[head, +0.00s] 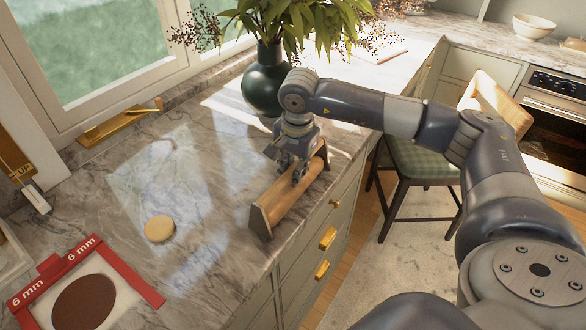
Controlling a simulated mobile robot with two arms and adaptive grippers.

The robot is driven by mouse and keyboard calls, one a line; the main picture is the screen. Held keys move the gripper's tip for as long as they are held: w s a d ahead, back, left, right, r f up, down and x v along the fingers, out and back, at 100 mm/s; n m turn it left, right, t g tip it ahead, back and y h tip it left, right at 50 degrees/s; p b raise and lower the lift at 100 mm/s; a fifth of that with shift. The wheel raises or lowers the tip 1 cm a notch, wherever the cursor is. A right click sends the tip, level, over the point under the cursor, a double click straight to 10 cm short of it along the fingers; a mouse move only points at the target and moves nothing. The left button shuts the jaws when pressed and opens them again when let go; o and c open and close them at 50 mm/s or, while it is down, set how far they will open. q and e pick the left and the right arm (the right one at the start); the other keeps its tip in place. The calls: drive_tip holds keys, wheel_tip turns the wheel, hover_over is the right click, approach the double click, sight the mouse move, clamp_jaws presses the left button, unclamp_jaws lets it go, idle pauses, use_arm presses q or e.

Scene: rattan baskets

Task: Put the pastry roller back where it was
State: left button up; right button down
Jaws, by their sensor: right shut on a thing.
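The pastry roller (284,202) is a wooden cylinder near the counter's right edge. It lies between the upright wooden end pieces of a stand (260,223). My right gripper (297,174) reaches down from above and is shut on the roller around its middle to far part. The fingers hide part of the roller. I cannot tell whether the roller rests fully in the stand or is slightly above it. My left gripper is not in view.
A dark green vase (262,82) with leafy stems stands behind my gripper. A pale round disc (159,229) and a red 6 mm frame (140,283) around a brown disc (84,302) lie on the marble counter (215,240). A brass object (120,122) lies by the window. A chair (420,158) stands right.

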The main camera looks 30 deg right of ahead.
drive_tip(key=shift+s+f+b, duration=0.1)
drive_tip(key=shift+f+b, duration=0.3)
drive_tip(key=shift+b, duration=0.15)
drive_tip(key=c, duration=1.9)
unclamp_jaws()
drive_tip(key=shift+s+f, duration=0.1)
drive_tip(key=shift+f, duration=0.05)
drive_tip(key=shift+c, duration=0.2)
drive_tip(key=o, duration=0.5)
drive_tip(key=shift+a, duration=0.1)
drive_tip(key=shift+c, duration=0.2)
drive_tip(key=shift+w, duration=0.2)
